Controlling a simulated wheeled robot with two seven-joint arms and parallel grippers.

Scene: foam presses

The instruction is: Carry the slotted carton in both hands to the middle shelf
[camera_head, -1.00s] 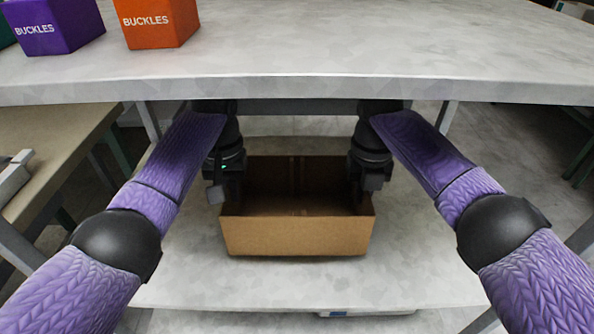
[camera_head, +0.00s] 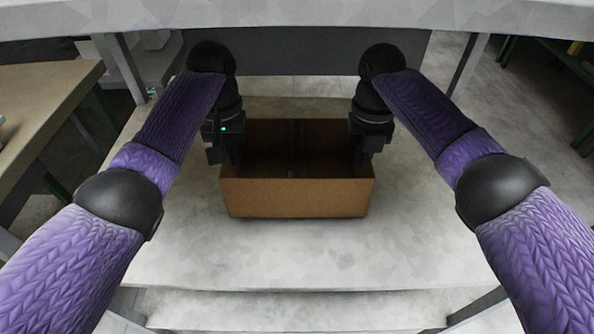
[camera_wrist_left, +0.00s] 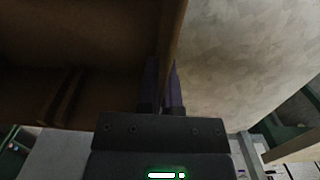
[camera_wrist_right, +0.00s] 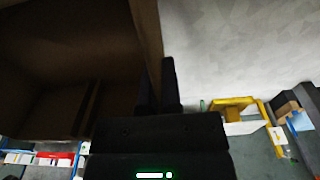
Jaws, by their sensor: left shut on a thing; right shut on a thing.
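The brown slotted carton (camera_head: 297,197) is open at the top and sits at or just above the middle shelf (camera_head: 300,258), under the upper board. I cannot tell whether its bottom touches the shelf. My left gripper (camera_head: 232,158) is shut on the carton's left wall. In the left wrist view its fingers (camera_wrist_left: 161,80) straddle that wall. My right gripper (camera_head: 359,155) is shut on the right wall, and its fingers (camera_wrist_right: 156,82) straddle it in the right wrist view. The carton looks level. Its inside is dark, with a divider or flap edge (camera_wrist_left: 62,97) showing.
The upper board (camera_head: 300,14) runs above my arms. Grey posts (camera_head: 120,68) stand at the sides of the shelf. A tan table (camera_head: 40,100) is at the left. A lower level (camera_head: 290,310) shows below. Bare shelf lies in front of and beside the carton.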

